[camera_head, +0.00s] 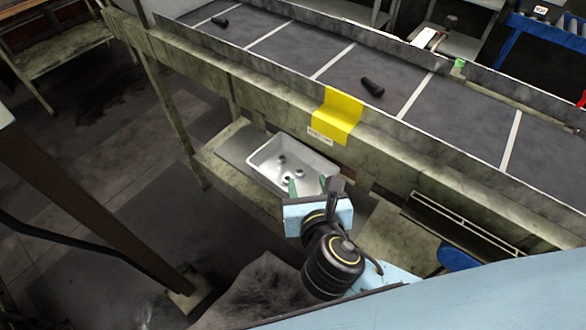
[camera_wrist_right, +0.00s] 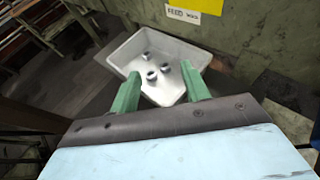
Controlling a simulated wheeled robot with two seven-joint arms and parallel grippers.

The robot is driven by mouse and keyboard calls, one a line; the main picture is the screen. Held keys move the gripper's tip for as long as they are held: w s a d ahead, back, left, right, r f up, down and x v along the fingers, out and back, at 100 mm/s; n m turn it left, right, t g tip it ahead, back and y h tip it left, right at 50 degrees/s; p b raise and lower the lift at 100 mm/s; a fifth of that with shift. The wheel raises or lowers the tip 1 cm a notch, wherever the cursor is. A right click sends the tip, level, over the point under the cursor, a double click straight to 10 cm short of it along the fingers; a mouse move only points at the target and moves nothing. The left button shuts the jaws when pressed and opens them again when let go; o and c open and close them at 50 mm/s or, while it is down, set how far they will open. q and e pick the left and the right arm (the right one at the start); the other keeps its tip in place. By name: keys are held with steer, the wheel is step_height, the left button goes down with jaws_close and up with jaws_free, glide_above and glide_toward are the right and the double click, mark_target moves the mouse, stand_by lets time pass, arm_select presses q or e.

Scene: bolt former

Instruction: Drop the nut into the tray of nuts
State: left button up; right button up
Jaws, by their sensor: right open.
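The white tray of nuts (camera_head: 262,158) stands on a low shelf under the conveyor in the head view. Several grey nuts (camera_head: 283,159) lie inside it. The right wrist view also shows the tray (camera_wrist_right: 203,57) with nuts (camera_wrist_right: 152,75) on its floor. My right gripper (camera_head: 308,186) is at the tray's near edge. Its green fingers (camera_wrist_right: 160,92) are spread apart in the wrist view, with no nut held between them, and the tray shows beyond them. I cannot tell which nut is the task's own. My left gripper is not in view.
A conveyor (camera_head: 300,50) with white dividing lines runs above the tray, with black bolts (camera_head: 372,88) lying on it. A yellow marker (camera_head: 338,115) hangs over its front rail. A slotted metal piece (camera_head: 465,220) is to the right of my gripper.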

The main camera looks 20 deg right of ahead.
steer(key=shift+v, duration=2.3)
